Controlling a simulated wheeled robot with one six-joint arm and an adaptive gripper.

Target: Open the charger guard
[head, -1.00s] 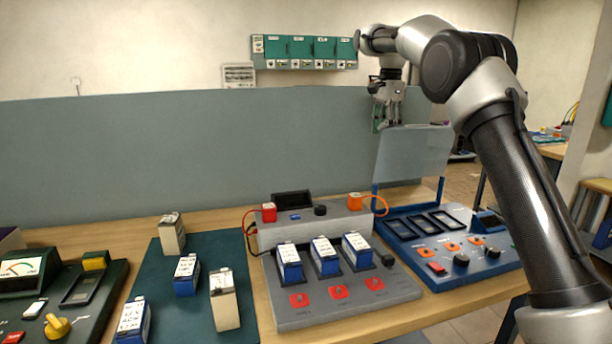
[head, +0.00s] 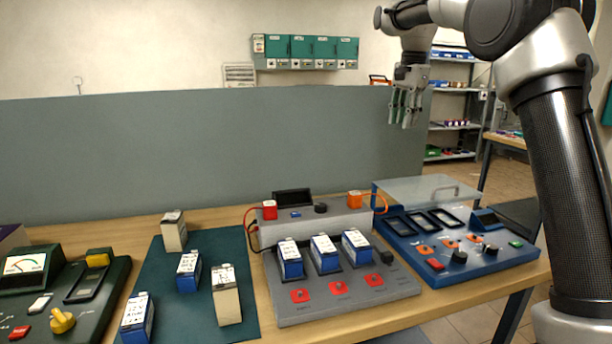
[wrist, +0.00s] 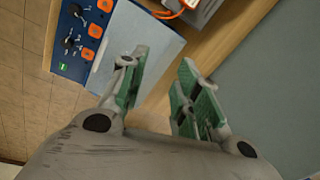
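In the wrist view the guard (wrist: 135,50) hides the slots beside the orange buttons. My gripper (head: 405,108) is high above and behind the charger, clear of the guard, fingers pointing down. Its green-padded fingers (wrist: 160,92) are apart with nothing visible between them.
A grey charger (head: 345,295) with blue batteries and an orange cable stands just left. A green mat (head: 205,320) with several batteries lies farther left. A grey partition (head: 200,150) runs behind the bench.

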